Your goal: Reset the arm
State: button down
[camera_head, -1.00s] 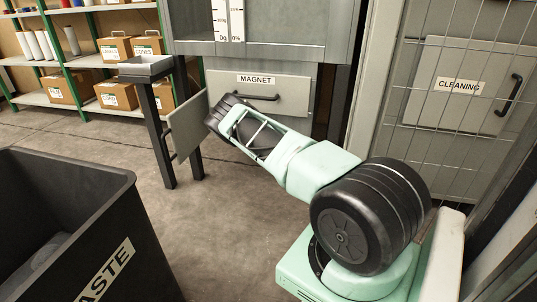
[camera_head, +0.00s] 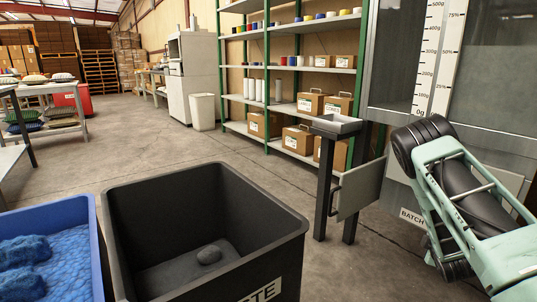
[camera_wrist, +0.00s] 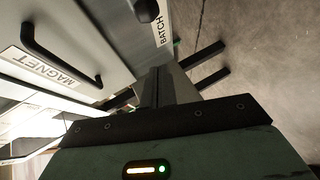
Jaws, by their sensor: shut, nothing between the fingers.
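My gripper (camera_wrist: 170,88) shows in the wrist view as dark fingers pointing away from the wrist plate. The fingers are together with nothing seen between them. Beyond them are a panel labelled MAGNET (camera_wrist: 20,65) with a dark handle and a panel labelled BATCH (camera_wrist: 140,35). In the head view my pale green and black arm is folded at the right edge, in front of the cabinet (camera_head: 385,110) with the measuring scale. My gripper cannot be made out in the head view.
A black WASTE bin (camera_head: 280,245) holding a dark lump stands in front, beside a blue bin (camera_head: 85,215) of blue filling. A small grey tray stand (camera_head: 335,125) is left of my arm. Shelves with boxes (camera_head: 310,104) stand behind. Open floor (camera_head: 150,150) lies at the left back.

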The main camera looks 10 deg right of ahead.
jog(key=s+a+r+m+g+y, duration=0.2)
jog(key=a+r+m+g+y, duration=0.3)
jog(key=a, duration=0.7)
jog(key=s+a+r+m+g+y, duration=0.1)
jog(key=s+a+r+m, duration=0.15)
jog(key=a+r, duration=0.7)
jog(key=s+a+r+n+g+y+p, duration=0.1)
jog(key=s+a+r+n+g, duration=0.25)
jog(key=s+a, duration=1.1)
jog(key=s+a+r+n+g+y+p, duration=0.15)
jog(key=s+a+r, duration=0.25)
jog(key=s+a, duration=1)
jog(key=w+a+r+p, duration=0.1)
jog(key=r+p, duration=1.7)
jog(key=r, duration=0.1)
jog(key=w+a+r+p, duration=0.2)
jog(key=r+p, duration=1.6)
jog(key=p, duration=0.1)
jog(key=shift+r+n+g, duration=0.3)
jog(key=shift+r+n, duration=0.05)
jog(key=shift+n, duration=0.1)
